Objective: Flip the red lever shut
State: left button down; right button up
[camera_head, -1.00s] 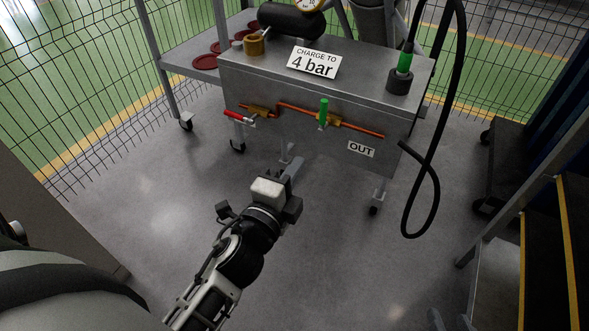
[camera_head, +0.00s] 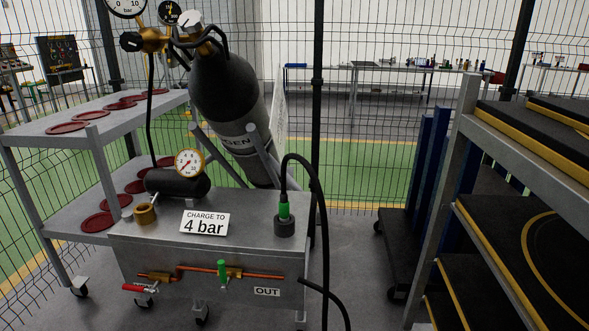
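The red lever (camera_head: 139,288) is at the left end of the copper pipe (camera_head: 200,269) on the front face of the grey metal cart box (camera_head: 205,290). It lies nearly level, pointing left, close to a brass valve body (camera_head: 158,277). A green lever (camera_head: 222,268) stands upright on the same pipe, to the right. Neither of my grippers shows in this view.
The cart top (camera_head: 255,212) holds a "CHARGE TO 4 bar" sign (camera_head: 204,223), a gauge (camera_head: 189,163) and a green hose fitting (camera_head: 284,211). A black hose (camera_head: 323,225) hangs at the right. A shelf rack (camera_head: 465,150) stands at right. A gas cylinder (camera_head: 228,90) stands behind.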

aim_at(126, 286)
jog(key=u, duration=0.45)
jog(key=k, duration=0.55)
jog(key=u, duration=1.05)
jog(key=i, duration=1.05)
jog(key=z, duration=0.55)
jog(key=k, duration=1.3)
jog(key=u, duration=0.85)
jog(key=i, duration=1.75)
jog(key=z, duration=0.75)
